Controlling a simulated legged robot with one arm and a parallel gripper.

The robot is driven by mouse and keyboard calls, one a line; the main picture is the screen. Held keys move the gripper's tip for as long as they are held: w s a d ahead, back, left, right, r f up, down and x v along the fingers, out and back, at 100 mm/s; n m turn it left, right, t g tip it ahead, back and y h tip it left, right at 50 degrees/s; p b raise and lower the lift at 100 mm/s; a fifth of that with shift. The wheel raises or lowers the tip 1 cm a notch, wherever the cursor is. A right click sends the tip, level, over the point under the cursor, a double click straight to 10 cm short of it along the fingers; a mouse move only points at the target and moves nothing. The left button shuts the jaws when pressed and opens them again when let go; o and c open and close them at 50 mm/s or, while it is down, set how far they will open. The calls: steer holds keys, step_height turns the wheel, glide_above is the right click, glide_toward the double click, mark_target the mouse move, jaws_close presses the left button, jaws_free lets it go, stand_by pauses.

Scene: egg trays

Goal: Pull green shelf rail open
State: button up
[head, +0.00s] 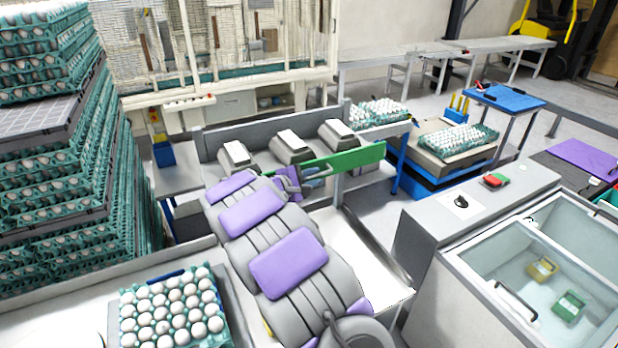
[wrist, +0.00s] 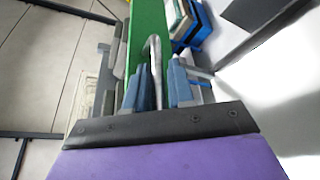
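The green shelf rail (head: 345,157) is a long flat bar in front of the grey machine with white-topped units, in the middle of the head view. It also shows in the wrist view (wrist: 148,22), running away from my gripper. A thin silver handle (wrist: 154,62) curves up at the rail's near side. My gripper (head: 318,172) is at the rail's front face. In the wrist view, the blue-grey fingers of my gripper (wrist: 160,82) stand apart with the handle between them. A gap shows between the handle and the right finger. The handle's lower end is hidden.
Tall stacks of egg trays (head: 55,150) stand at the left. A tray of white eggs (head: 172,315) lies at the front left. A grey cabinet with a glass-topped bin (head: 545,270) stands at the right. A blue-topped table (head: 508,97) is behind it.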

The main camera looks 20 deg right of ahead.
steer(key=shift+d, duration=0.2)
steer(key=shift+c, duration=0.7)
steer(key=shift+a, duration=0.1)
jaws_close()
steer(key=shift+a, duration=0.25)
steer(key=shift+f+b, duration=0.15)
steer(key=shift+b, duration=0.25)
